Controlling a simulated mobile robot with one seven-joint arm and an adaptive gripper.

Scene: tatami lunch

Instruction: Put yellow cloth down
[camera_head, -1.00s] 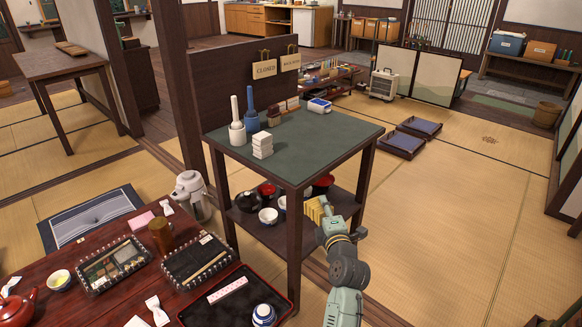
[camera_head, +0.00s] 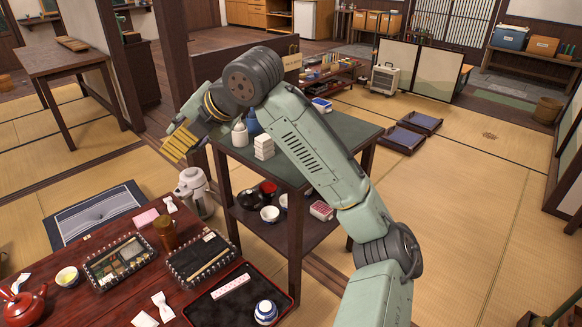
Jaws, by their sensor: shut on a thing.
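The yellow cloth (camera_head: 181,146) hangs folded and pleated from my gripper (camera_head: 190,130), at the upper left of the head view. My gripper is shut on it, and its fingertips are small and partly hidden by the cloth. The cloth is in the air, to the left of the green-topped stand (camera_head: 311,158) and beyond the red lacquer table (camera_head: 93,238). I cannot tell its exact height above the floor.
The stand's top holds a white bottle (camera_head: 239,134) and a white stack (camera_head: 264,147). Its lower shelf holds bowls (camera_head: 270,214) and a pink-topped box (camera_head: 321,210). An air pot (camera_head: 194,190) stands below the cloth. Trays (camera_head: 119,259) crowd the red table. Tatami at right is largely clear.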

